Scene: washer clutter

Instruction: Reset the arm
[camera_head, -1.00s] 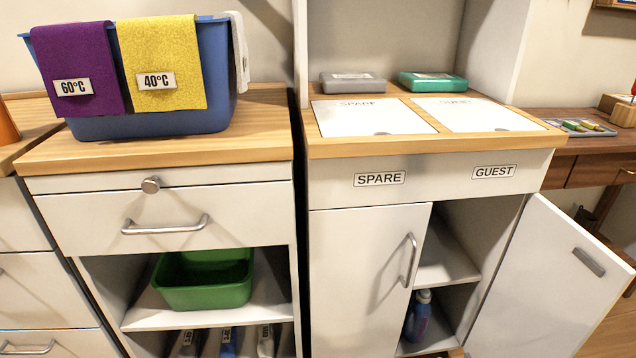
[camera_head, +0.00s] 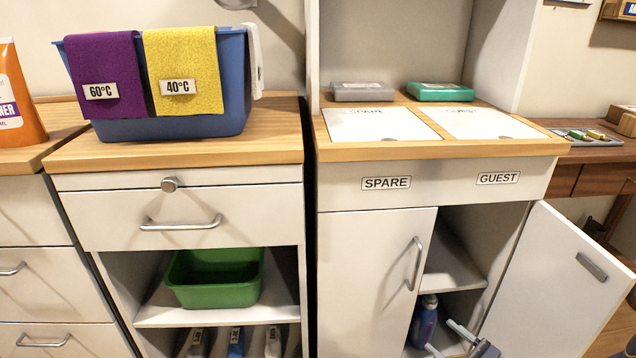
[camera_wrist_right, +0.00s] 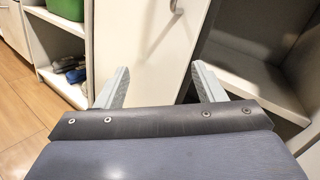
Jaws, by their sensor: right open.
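My right gripper (camera_head: 447,340) shows at the bottom of the head view, low in front of the cabinet's open right side, near the blue bottle (camera_head: 424,318) on the lower shelf. In the right wrist view its two fingers (camera_wrist_right: 158,88) are spread apart with nothing between them. They point toward the shut SPARE door (camera_wrist_right: 140,45) and the cabinet's open shelf (camera_wrist_right: 250,75). My left gripper is in neither view.
The open GUEST door (camera_head: 555,285) swings out at the right, close to my right gripper. A blue basket (camera_head: 195,127) with purple and yellow cloths stands on the left counter. A green bin (camera_head: 213,295) sits on the shelf below.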

